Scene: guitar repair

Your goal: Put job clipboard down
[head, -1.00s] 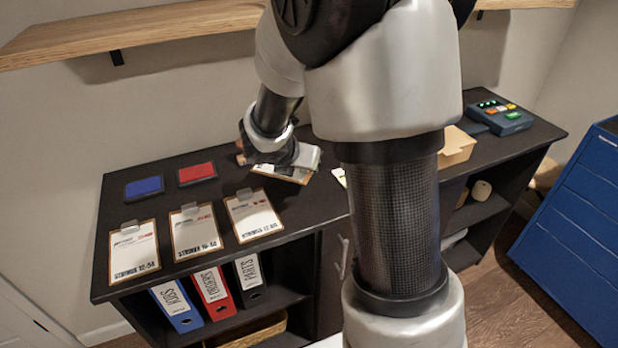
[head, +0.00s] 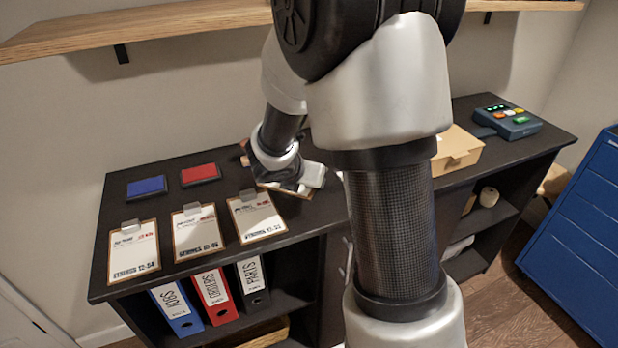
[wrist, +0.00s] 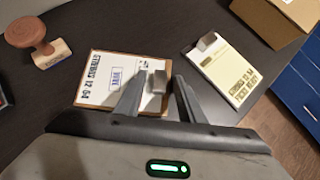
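The job clipboard (wrist: 118,75) has a brown board, a white sheet with printed string text and a blue stamp mark, and a grey clip. It appears to lie flat on the dark counter (wrist: 85,22). My gripper (wrist: 161,76) is over its clip end, with the fingers spread on either side of the clip and a visible gap. In the head view, my gripper (head: 308,178) covers most of the clipboard; only a brown edge (head: 272,187) shows beneath it.
A wooden stamp (wrist: 36,42) stands left of the clipboard; a pale card with a clip (wrist: 222,70) lies right. Three clipboards (head: 196,232) line the counter's front, with blue (head: 146,187) and red (head: 200,174) pads behind. A cardboard box (head: 457,150) stands right.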

